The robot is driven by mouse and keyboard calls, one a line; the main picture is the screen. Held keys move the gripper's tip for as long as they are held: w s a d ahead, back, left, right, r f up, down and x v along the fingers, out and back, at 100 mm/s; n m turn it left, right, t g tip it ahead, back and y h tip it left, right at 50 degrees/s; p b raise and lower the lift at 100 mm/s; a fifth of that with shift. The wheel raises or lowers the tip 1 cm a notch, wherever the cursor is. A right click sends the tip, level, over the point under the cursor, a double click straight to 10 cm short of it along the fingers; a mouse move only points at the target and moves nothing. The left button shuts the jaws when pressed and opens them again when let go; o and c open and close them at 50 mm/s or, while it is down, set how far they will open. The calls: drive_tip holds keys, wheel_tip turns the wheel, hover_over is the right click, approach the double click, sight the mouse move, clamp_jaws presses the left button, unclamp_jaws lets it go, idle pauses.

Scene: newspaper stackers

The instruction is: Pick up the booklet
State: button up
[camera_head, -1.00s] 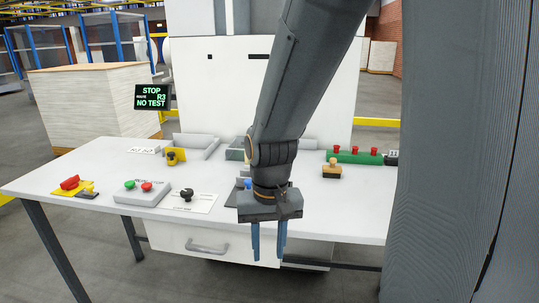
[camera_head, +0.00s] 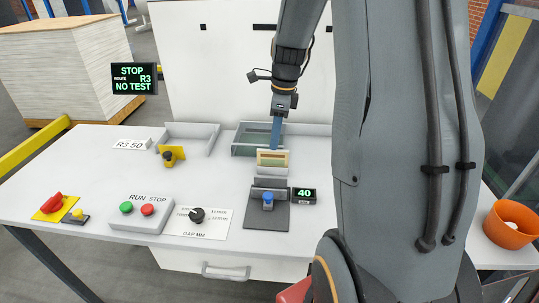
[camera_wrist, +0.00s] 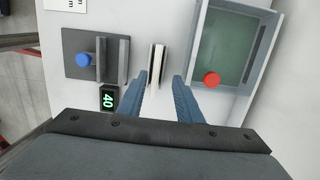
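The booklet (camera_head: 272,158) looks like a small cream, upright piece with a greenish edge, just in front of the green-floored tray. In the wrist view the booklet (camera_wrist: 157,62) is a thin pale strip seen from above, with dark edges. My gripper (camera_head: 275,146) points down just behind or over it in the head view. In the wrist view my gripper (camera_wrist: 160,76) is open, with one blue finger on each side of the booklet's near end. Gaps show between the fingers and the booklet, so it is not gripped.
A slotted block with a blue button (camera_wrist: 84,59) and a "40" display (camera_wrist: 109,97) are to the left. A run/stop box (camera_head: 140,211) and an orange bowl (camera_head: 510,224) are farther off.

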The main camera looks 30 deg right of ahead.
sight(273, 153)
drive_tip(key=shift+s+a+f+p, duration=0.15)
drive_tip(key=shift+f+p, duration=0.25)
drive_tip(key=shift+f, duration=0.6)
drive_tip(key=shift+w+a+f+p, duration=0.15)
drive_tip(key=shift+f+p, duration=0.25)
drive_tip(key=shift+f, duration=0.65)
drive_tip(key=shift+s+a+f+p, duration=0.2)
drive_tip(key=shift+f+p, duration=0.2)
drive_tip(key=shift+f, duration=0.6)
clamp_jaws()
